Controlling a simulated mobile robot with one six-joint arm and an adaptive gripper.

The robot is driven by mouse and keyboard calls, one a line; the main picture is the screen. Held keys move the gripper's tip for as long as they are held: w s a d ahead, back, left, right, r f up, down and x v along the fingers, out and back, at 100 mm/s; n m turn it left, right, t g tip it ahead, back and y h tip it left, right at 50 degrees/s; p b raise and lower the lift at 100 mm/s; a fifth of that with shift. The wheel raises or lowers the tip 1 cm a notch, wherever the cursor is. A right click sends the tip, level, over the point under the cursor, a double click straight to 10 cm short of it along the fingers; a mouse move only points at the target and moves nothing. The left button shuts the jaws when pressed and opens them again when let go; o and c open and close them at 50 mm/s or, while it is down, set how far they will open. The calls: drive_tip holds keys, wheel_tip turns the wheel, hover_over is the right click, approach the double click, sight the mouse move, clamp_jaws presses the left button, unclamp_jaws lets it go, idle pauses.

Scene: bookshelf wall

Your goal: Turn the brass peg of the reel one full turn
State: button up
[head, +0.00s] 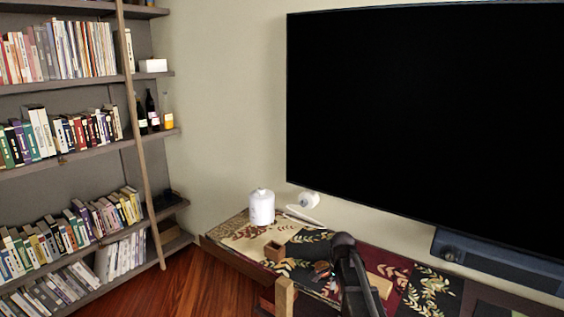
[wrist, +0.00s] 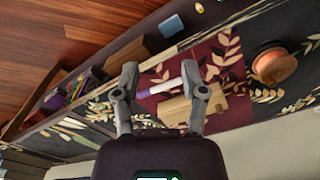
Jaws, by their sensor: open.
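A round copper-brown thing with a dark rim (wrist: 273,66), which may be the reel, lies on the patterned top at the right of the wrist view.
A purple-and-white marker (wrist: 166,87) and a tan block (wrist: 181,109) lie below the fingers. A blue block (wrist: 171,27) is near the edge. A large black screen (head: 420,110) hangs behind.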

drive_tip(key=s+a+f+n+b, duration=0.1)
drive_tip(key=s+f+n+b, duration=0.3)
drive_tip(key=s+n, duration=0.45)
drive_tip(key=s+f+n+b, duration=0.3)
drive_tip(key=s+f+n, duration=0.15)
drive_tip(key=s, duration=0.65)
wheel_tip(320, 180, up, 15)
drive_tip(key=p, duration=1.4)
drive_tip(key=shift+w+r, duration=0.15)
drive_tip(key=shift+r, duration=0.05)
idle(0.6)
